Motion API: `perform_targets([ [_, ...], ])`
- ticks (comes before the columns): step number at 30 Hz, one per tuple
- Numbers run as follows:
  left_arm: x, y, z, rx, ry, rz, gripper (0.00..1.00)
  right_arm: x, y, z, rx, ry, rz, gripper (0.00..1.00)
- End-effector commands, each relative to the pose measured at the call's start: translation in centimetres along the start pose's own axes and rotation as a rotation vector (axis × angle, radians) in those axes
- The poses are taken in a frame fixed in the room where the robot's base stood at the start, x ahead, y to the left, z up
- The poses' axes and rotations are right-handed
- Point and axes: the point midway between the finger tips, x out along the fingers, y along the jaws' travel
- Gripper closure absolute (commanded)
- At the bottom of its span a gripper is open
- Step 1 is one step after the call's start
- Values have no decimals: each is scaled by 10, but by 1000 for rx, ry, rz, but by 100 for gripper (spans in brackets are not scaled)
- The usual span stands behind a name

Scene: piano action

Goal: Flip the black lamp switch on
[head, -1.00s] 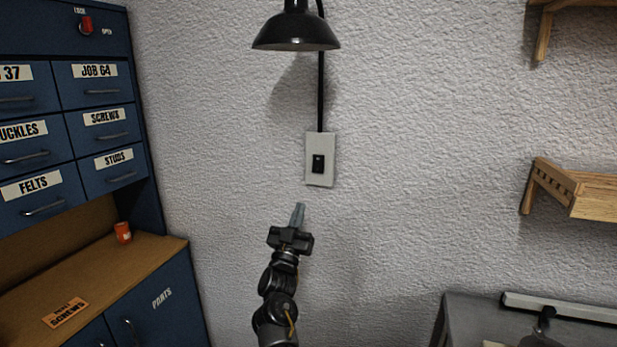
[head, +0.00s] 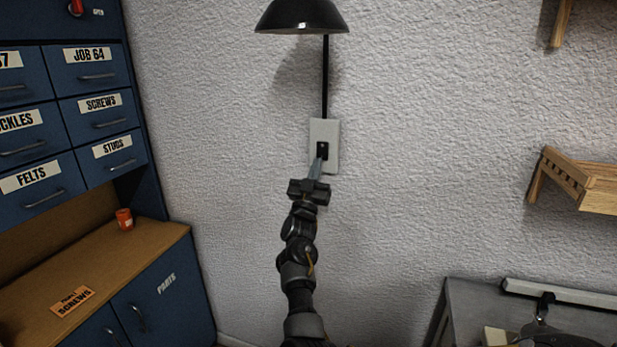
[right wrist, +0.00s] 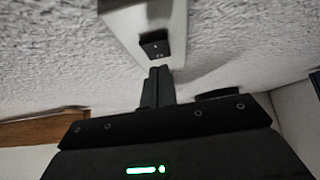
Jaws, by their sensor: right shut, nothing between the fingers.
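The black lamp switch (head: 322,149) sits in the middle of a pale wall plate (head: 330,130), below the black lamp (head: 301,17) and its cord. My right gripper (head: 319,163) is shut and empty. Its fingertips are at the lower part of the switch in the head view; I cannot tell from there whether they touch. In the right wrist view the shut fingertips (right wrist: 159,70) point at the switch (right wrist: 154,45), with a small gap showing between them. The lamp shows no glow. My left gripper is not in view.
A blue drawer cabinet (head: 98,77) with a wooden counter (head: 150,245) and an orange cup (head: 124,219) stands at the left. A wooden shelf (head: 585,183) is on the right wall. A grey bench (head: 465,310) is at the lower right. The wall around the plate is clear.

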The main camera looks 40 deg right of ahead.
Motion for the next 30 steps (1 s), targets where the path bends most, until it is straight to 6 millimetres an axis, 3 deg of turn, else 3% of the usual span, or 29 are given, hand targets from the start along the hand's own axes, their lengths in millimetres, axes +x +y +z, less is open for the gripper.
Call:
perform_targets([
  [6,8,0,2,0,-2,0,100,11,9,14,-2,1,4,100],
  [19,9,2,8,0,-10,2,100,13,11,16,-3,1,4,100],
  [26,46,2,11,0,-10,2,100,11,10,30,-4,63,3,100],
  [30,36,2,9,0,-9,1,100,17,9,21,-1,64,3,100],
])
